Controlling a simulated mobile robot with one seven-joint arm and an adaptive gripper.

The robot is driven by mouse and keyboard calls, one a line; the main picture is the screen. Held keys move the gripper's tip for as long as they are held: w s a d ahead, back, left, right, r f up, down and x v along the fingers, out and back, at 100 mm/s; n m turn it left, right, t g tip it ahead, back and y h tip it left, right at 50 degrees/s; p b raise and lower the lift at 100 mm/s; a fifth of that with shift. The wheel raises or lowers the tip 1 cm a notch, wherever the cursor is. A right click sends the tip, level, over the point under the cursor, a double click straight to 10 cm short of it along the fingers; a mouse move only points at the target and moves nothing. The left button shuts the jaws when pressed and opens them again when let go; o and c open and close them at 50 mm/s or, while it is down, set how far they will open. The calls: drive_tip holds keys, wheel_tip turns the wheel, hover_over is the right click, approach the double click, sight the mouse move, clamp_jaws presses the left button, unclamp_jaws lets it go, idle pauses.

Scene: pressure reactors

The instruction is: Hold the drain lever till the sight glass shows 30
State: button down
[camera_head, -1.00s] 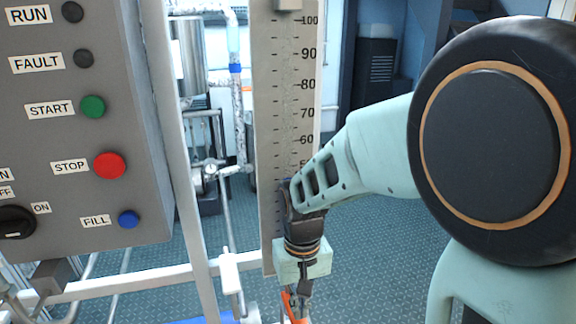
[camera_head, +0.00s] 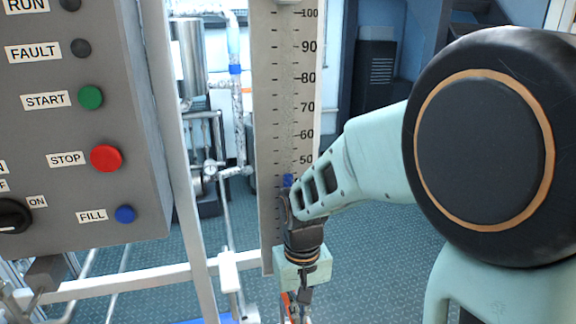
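The sight glass is the tall pale scale (camera_head: 285,110) in the middle of the head view. Its marks from 100 down to 50 can be read. A small blue patch (camera_head: 288,180) shows on it a little below the 50 mark, just above my wrist. The lower marks, 30 among them, are hidden behind my arm. My gripper (camera_head: 304,297) points down at the bottom edge, in front of the scale's foot. An orange-red piece, perhaps the drain lever (camera_head: 287,306), shows beside its fingers. Whether the fingers are closed on it cannot be seen.
A grey control panel (camera_head: 75,190) with START, STOP and FILL buttons stands at left. A white frame post (camera_head: 180,150) and rail (camera_head: 125,283) lie between the panel and the scale. Pipes stand behind. Green floor is open at right beyond my arm.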

drive_tip(key=shift+f+b, duration=0.85)
drive_tip(key=shift+f, duration=0.35)
drive_tip(key=shift+r, duration=0.1)
idle(5.5)
wheel_tip(320, 180, up, 10)
drive_tip(key=p, duration=0.8)
